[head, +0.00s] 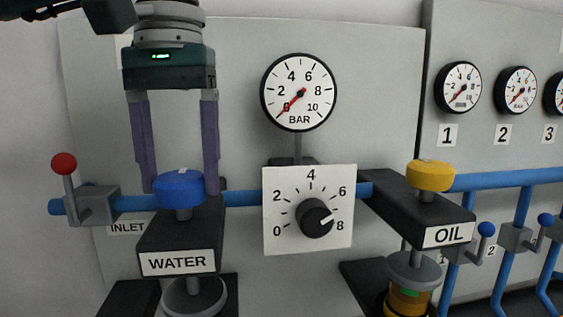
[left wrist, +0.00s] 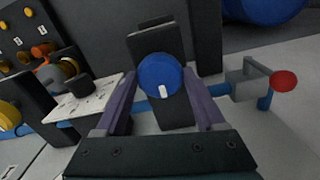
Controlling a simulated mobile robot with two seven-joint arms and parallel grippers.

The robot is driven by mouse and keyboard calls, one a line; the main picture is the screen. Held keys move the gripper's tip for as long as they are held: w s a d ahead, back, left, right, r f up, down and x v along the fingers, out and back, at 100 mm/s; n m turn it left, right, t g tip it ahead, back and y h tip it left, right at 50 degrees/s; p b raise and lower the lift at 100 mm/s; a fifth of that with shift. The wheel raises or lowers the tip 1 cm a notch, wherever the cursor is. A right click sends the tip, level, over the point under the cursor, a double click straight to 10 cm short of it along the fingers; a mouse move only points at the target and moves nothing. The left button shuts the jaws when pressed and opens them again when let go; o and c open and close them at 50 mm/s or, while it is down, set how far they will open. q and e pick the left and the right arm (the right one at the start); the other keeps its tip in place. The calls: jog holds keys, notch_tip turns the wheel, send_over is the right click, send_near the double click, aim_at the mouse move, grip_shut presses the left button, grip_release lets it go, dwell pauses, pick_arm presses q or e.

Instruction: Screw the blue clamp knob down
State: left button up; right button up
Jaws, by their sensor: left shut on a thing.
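The blue clamp knob (head: 180,187) sits on top of the black WATER block (head: 180,238) in the head view. My left gripper (head: 181,188) comes down from above with one purple finger on each side of the knob and is shut on it. In the left wrist view the round blue knob (left wrist: 160,75), with a white mark on its face, lies between the two fingers (left wrist: 163,108). A short dark stem shows under the knob in the head view. My right gripper is in neither view.
A red-tipped lever (head: 64,163) stands left on the blue pipe (head: 136,203). A dial plate (head: 281,212) is right of the WATER block, under a BAR gauge (head: 298,92). The yellow knob (head: 429,176) tops the OIL block (head: 440,224) farther right.

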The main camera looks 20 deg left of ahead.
aim_at(180, 176)
pick_arm(q)
jog(key=shift+d+r, duration=0.1)
jog(key=o, duration=1.3)
jog(key=shift+o, duration=0.2)
notch_tip(180, 176, up, 10)
jog(key=p, duration=0.8)
